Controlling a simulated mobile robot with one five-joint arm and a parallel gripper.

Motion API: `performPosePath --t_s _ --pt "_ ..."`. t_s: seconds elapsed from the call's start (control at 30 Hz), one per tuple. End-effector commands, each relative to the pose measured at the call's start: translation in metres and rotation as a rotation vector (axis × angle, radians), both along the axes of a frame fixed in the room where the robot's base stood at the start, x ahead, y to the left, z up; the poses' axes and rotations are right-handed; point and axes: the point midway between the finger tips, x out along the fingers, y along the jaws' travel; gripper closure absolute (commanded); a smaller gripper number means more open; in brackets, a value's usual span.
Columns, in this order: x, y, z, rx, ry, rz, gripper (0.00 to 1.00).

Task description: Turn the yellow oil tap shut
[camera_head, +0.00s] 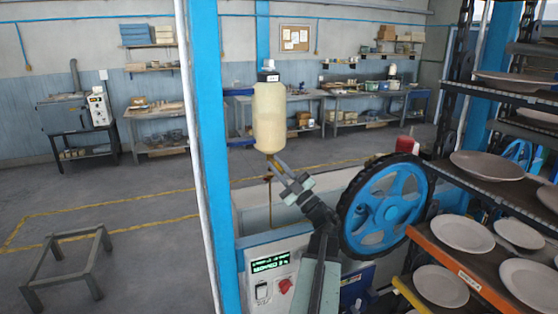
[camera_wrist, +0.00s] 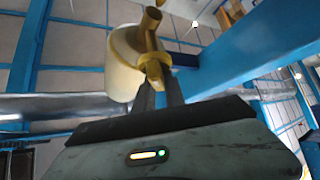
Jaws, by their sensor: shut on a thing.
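The cream oil bottle (camera_head: 269,118) hangs upright beside the blue post, above the machine's trough. It also shows in the wrist view (camera_wrist: 122,62), seen from below. The yellow tap (camera_wrist: 153,68) is at its lower end, with a short brownish-yellow spout pointing up in that picture. My gripper (camera_head: 273,164) reaches up to the tap from below right. In the wrist view my gripper (camera_wrist: 158,86) has its two dark fingers closed on the yellow tap. The fingers partly hide the tap's handle. A thin brown line (camera_head: 270,205) runs down below the tap.
The blue handwheel (camera_head: 385,207) stands close to the right of my arm. A rack with plates (camera_head: 487,165) fills the right side. The blue post (camera_head: 207,150) is left of the bottle. A control panel (camera_head: 271,272) sits below. Open floor lies left.

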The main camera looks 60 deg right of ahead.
Motion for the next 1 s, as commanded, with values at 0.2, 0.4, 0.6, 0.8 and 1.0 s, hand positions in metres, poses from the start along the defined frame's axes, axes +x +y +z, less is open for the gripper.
performPosePath --t_s 0.2,0.4,0.6,0.8,1.0 --pt "0.001 -0.0029 0.0036 -0.164 0.127 -0.007 1.0" --pt "0.002 -0.0018 0.0029 -0.317 0.24 -0.008 1.0" --pt "0.0024 -0.0008 0.0017 -0.466 0.35 -0.008 1.0" --pt "0.003 0.0 -0.0006 -0.598 0.445 -0.009 1.0" --pt "0.0034 0.0009 -0.0034 -0.697 0.515 -0.009 1.0"
